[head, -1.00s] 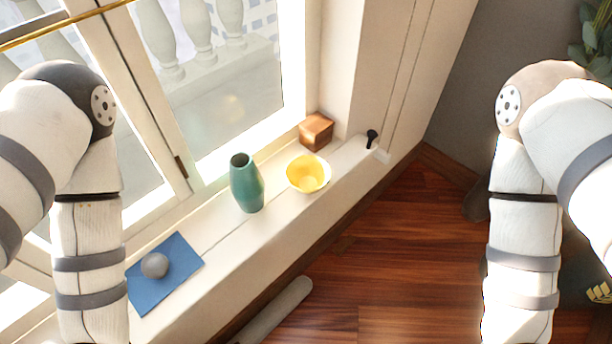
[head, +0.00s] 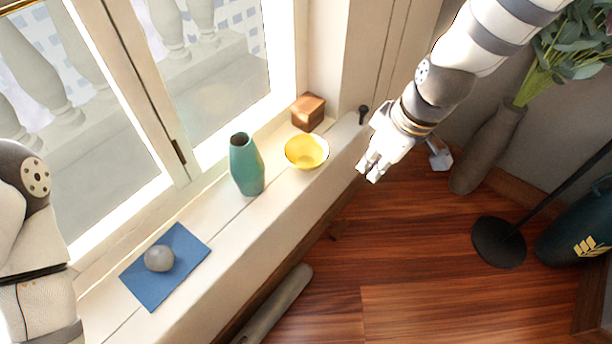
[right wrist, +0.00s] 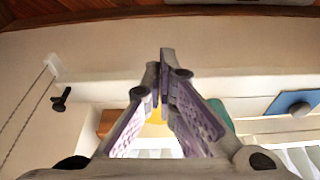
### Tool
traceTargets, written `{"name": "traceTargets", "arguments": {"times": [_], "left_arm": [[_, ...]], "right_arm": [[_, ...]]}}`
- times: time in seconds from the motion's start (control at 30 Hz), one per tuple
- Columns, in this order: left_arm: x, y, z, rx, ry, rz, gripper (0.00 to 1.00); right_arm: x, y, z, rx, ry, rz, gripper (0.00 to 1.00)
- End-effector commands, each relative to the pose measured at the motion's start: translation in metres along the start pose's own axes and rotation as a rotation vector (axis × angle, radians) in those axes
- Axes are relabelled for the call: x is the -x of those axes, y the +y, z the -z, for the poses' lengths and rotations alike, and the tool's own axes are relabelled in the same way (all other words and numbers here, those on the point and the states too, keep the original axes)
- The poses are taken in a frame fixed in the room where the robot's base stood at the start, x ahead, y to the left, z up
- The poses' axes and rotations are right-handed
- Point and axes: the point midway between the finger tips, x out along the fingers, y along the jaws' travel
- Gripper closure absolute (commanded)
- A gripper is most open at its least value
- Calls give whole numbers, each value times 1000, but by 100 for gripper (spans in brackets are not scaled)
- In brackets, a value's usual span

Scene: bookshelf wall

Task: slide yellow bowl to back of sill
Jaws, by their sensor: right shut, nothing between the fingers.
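The yellow bowl (head: 307,152) stands upright on the white window sill (head: 215,228), near the sill's room-side edge. My right gripper (head: 367,174) is shut and empty, in front of the sill to the right of the bowl and apart from it. In the right wrist view the gripper's fingers (right wrist: 160,62) meet, and a part of the yellow bowl (right wrist: 157,130) shows behind them, mostly hidden. My left arm shows at the left edge of the head view, but its gripper is out of the picture.
A wooden block (head: 308,112) stands behind the bowl, near the window. A green vase (head: 246,166) stands left of it. A grey ball (head: 159,258) rests on a blue mat (head: 190,245). A dark handle (head: 363,114) is to the right. A floor vase (head: 487,150) holds leaves.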

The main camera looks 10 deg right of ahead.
Motion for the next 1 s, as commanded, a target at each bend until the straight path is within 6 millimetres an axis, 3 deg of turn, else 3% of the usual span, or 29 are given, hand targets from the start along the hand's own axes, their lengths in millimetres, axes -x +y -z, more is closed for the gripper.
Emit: {"name": "traceTargets", "arguments": {"times": [0.07,0.17,0.6,0.8,1.0], "left_arm": [[-3,0,-1,-1,-6,0,60],[-6,0,-2,-2,-13,0,60],[-34,-1,-14,-3,-78,4,60],[-34,-1,-14,-4,-78,4,60],[-34,-1,-14,-4,-79,4,60]], "right_arm": [[10,6,14,36,25,1,100],[4,6,17,48,28,4,100],[-91,5,17,46,24,5,100],[-94,5,50,49,30,-2,100],[-95,4,58,47,30,-1,100]]}}
